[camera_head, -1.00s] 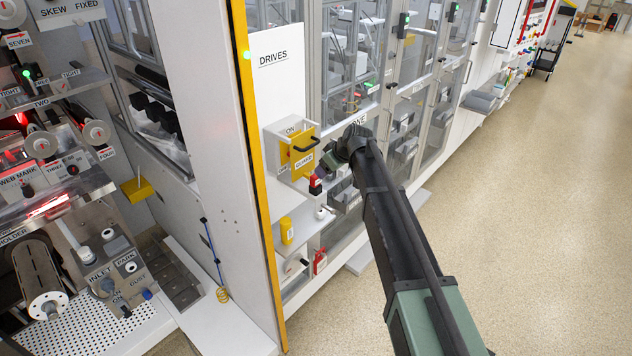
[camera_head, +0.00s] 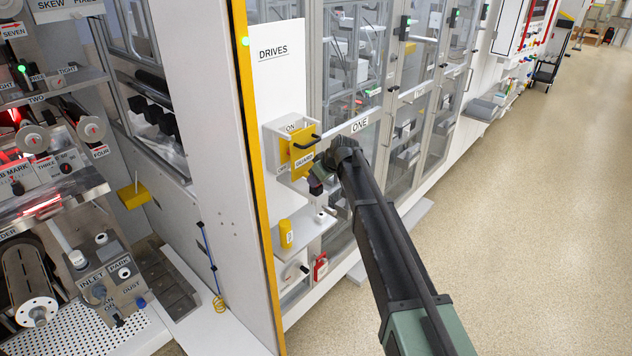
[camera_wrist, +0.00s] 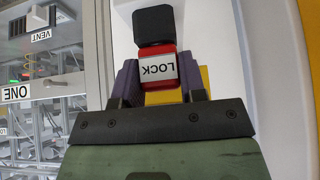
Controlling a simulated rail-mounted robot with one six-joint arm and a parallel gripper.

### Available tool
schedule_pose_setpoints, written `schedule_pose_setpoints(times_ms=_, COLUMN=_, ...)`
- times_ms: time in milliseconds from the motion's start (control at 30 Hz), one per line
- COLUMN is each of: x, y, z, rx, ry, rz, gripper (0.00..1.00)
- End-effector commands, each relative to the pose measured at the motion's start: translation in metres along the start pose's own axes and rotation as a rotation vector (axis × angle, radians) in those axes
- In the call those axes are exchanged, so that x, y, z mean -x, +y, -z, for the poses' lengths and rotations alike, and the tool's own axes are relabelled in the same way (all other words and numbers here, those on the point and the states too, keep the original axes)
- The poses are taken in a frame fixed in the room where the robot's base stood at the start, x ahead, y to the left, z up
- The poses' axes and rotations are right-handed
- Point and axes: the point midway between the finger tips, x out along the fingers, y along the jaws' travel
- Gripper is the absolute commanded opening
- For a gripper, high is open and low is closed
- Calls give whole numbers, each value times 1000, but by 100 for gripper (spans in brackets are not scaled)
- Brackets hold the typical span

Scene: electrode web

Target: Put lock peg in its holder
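The lock peg (camera_wrist: 158,68) shows in the wrist view as a red body with a white LOCK label and a black square end. My gripper (camera_wrist: 158,82) has one dark purple finger on each side of the peg and is shut on it. In the head view my gripper (camera_head: 318,180) is just below and right of the yellow guard (camera_head: 303,148), in front of the white drives panel. The peg cannot be made out there. I cannot tell which part is the peg's holder.
The guard has a black handle and sits in a box marked ON and OFF. Below it a shelf (camera_head: 300,228) bears a yellow cylinder (camera_head: 286,233). A red tag-like item (camera_head: 320,266) is lower down.

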Motion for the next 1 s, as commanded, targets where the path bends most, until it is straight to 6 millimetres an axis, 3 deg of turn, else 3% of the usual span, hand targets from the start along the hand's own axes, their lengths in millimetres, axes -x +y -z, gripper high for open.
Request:
schedule_pose_setpoints(times_ms=33, x=0, y=0, z=0, rx=0, ry=0, rz=0, gripper=25)
schedule_pose_setpoints(times_ms=200, x=0, y=0, z=0, rx=0, ry=0, rz=0, gripper=0)
schedule_pose_setpoints(times_ms=1000, x=10, y=0, z=7, rx=0, ry=0, rz=0, gripper=0)
